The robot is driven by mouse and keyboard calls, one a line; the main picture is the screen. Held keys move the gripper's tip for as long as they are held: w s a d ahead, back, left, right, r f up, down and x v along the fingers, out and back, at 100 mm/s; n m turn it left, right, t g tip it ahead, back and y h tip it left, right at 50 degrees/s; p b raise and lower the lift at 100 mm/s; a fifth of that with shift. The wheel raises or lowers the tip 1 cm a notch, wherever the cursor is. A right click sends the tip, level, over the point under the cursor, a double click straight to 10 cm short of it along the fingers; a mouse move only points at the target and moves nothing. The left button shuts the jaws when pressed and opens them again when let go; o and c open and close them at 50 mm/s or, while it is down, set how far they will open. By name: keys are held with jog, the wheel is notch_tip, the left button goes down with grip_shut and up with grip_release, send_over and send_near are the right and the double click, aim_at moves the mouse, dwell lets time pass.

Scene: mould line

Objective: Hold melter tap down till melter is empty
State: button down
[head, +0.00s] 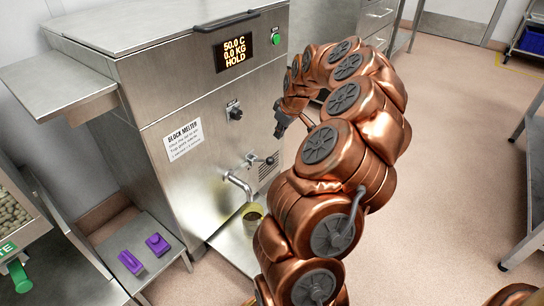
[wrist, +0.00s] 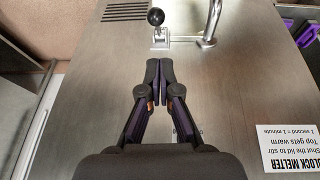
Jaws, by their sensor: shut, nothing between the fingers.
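The steel melter (head: 205,125) stands at the left of the head view, and its display (head: 234,48) reads 50.0 C, 0.0 KG, HOLD. The tap lever (head: 261,159) sits beside the curved spout (head: 238,182) low on the melter's front. A container (head: 253,217) stands under the spout, partly hidden by my arm. My gripper (head: 279,130) is above the tap lever, apart from it. In the wrist view, which shows the melter upside down, my gripper (wrist: 159,62) is shut and empty. The lever's black ball knob (wrist: 156,17) is beyond its fingertips.
A dark knob (head: 235,113) and a label (head: 184,139) are on the melter's front. Purple moulds (head: 131,262) lie on a low steel surface at left. A bin of pellets (head: 12,215) is at the left edge. Open floor (head: 450,130) lies right of my arm.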

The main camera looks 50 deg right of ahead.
aim_at(270, 159)
jog(key=b+x, duration=0.1)
jog(key=x, duration=0.3)
jog(key=b+x, duration=0.1)
jog(key=x, duration=0.3)
jog(key=b+x, duration=0.2)
jog(key=x, duration=0.3)
jog(key=shift+s+d+f, duration=0.15)
jog(key=shift+s+f, duration=0.05)
jog(key=shift+s, duration=0.1)
jog(key=shift+w+d+f, duration=0.1)
jog(key=shift+f, duration=0.3)
